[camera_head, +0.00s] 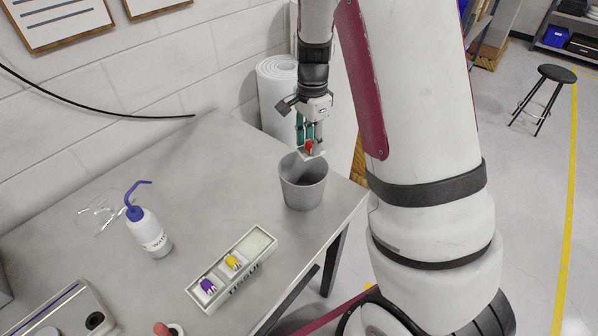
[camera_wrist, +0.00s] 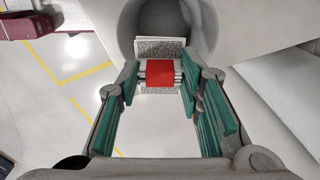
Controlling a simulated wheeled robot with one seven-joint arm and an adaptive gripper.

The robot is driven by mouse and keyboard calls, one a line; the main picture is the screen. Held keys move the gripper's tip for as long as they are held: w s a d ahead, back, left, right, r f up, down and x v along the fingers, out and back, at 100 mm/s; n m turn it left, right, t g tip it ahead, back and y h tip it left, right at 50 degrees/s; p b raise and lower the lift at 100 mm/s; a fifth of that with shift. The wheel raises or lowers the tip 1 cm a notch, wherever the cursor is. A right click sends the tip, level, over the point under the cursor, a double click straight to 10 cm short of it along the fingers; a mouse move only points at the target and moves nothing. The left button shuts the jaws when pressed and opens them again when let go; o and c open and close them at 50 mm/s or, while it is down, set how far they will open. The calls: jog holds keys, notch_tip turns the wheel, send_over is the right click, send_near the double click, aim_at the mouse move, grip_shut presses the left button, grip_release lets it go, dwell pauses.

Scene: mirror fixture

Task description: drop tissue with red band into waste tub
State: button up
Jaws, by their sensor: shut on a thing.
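My gripper (camera_head: 309,137) is shut on the tissue with red band (camera_head: 310,148), just above the waste tub. In the wrist view the red band (camera_wrist: 160,74) shows between the green-padded fingers, with pale speckled tissue on both sides of it. The grey waste tub (camera_head: 303,190) stands near the right end of the table, below the gripper. Its round rim (camera_wrist: 128,30) and dark inside show behind the tissue in the wrist view. The tissue appears over the opening in the head view; the exact gap to the rim is hard to tell.
A tissue tray (camera_head: 262,240) holds a purple-banded (camera_head: 208,286) and a yellow-banded (camera_head: 233,262) tissue. A water bottle (camera_head: 148,230), clear goggles (camera_head: 100,211) and a scale-like device (camera_head: 68,312) stand to the left. A white roll (camera_head: 277,95) is behind the tub, near the wall.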

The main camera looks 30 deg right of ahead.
aim_at(310, 157)
jog(key=shift+f+b, duration=1.1)
jog(key=shift+f, duration=1.8)
jog(key=o, duration=1.1)
jog(key=shift+r, duration=0.1)
notch_tip(310, 157, up, 12)
jog(key=shift+f, duration=0.1)
